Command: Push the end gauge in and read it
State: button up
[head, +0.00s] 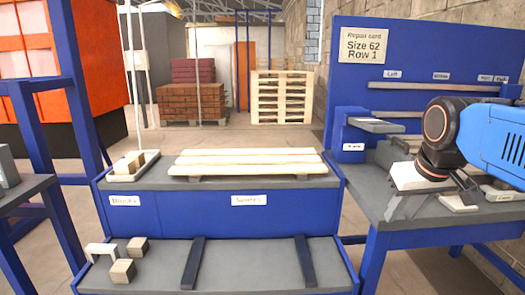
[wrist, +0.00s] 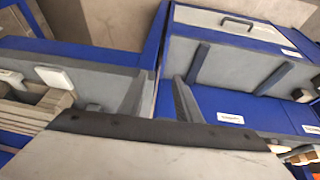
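No part in view is clearly readable as the end gauge. A blue block with a grey plate on top (head: 375,125) stands at the back left of the right bench, with a small label (head: 353,147) too blurred to read surely. My gripper (head: 425,206) hangs over the right bench (head: 385,237), in front of and to the right of that block and apart from it. Its fingers are partly hidden, and I cannot tell whether they are apart or shut. In the wrist view a large pale plate with a dark edge (wrist: 150,150) fills the bottom.
A repair card (head: 364,45) reading "Size 62 Row 1" hangs on the blue back panel. Pale boards (head: 248,162) and a tray of blocks (head: 133,163) lie on the middle bench. Loose blocks (head: 122,271) and dark rails (head: 193,262) are on the lower shelf.

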jog(key=s+a+f, duration=0.3)
jog(key=s+f, duration=0.9)
jog(key=f, duration=0.2)
jog(key=shift+s+f+y, duration=0.25)
jog(key=shift+f+y, duration=0.05)
jog(key=shift+f, duration=0.05)
